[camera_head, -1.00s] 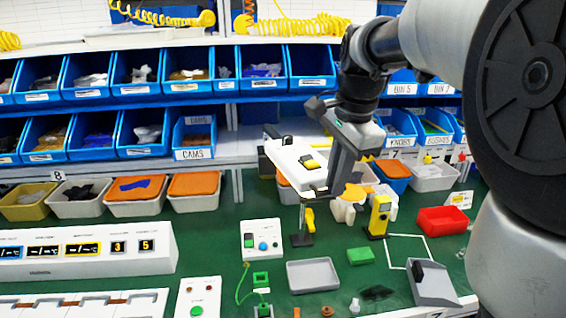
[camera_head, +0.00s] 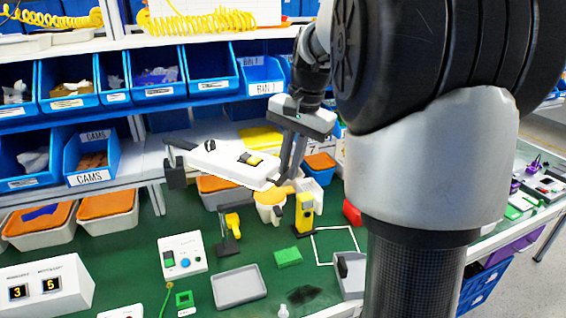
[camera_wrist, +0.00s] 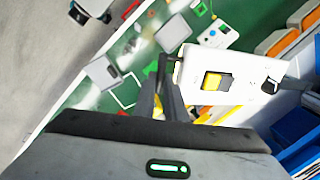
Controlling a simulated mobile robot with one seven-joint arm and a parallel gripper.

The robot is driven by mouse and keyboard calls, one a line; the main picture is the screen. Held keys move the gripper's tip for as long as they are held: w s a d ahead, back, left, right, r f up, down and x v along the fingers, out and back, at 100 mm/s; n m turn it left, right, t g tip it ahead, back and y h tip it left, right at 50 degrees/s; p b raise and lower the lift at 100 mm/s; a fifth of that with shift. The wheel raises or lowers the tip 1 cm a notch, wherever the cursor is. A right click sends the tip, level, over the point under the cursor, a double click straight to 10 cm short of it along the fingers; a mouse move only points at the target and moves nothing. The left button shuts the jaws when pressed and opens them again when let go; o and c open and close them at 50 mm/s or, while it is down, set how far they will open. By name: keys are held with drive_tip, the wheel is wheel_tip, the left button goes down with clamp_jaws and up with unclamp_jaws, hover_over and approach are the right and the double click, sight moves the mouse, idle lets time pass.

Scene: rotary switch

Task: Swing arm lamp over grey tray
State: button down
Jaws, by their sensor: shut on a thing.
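The lamp head (camera_head: 225,165) is a long white panel with a yellow and black switch, on a dark arm at its left end. It hangs above the bench, behind the grey tray in the head view. My gripper (camera_head: 286,178) is shut at the lamp's right end; in the wrist view the fingers (camera_wrist: 165,95) meet the near edge of the lamp head (camera_wrist: 225,72). The exact contact is partly hidden. The grey tray (camera_head: 240,288) lies empty on the green bench; it also shows in the wrist view (camera_wrist: 174,33), left of the lamp.
A white button box (camera_head: 182,254), a green block (camera_head: 288,257) and a yellow device (camera_head: 304,212) stand around the tray. Blue bins (camera_head: 155,75) fill the shelves behind. A white outlined square (camera_head: 335,242) on the bench is bare.

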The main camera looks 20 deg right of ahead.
drive_tip(key=shift+w+d+r, duration=0.1)
drive_tip(key=shift+w+d, duration=0.15)
drive_tip(key=shift+d, duration=0.15)
drive_tip(key=c, duration=2.1)
unclamp_jaws()
drive_tip(key=shift+w+r, duration=0.1)
drive_tip(key=shift+r, duration=0.15)
drive_tip(key=s+r, duration=0.1)
drive_tip(key=r, duration=0.4)
drive_tip(key=s+d+r+p, duration=0.1)
drive_tip(key=r, duration=0.5)
drive_tip(key=s+d+r, duration=0.1)
drive_tip(key=r, duration=0.4)
drive_tip(key=shift+r+p, duration=0.2)
drive_tip(key=shift+p, duration=0.15)
drive_tip(key=shift+a, duration=0.1)
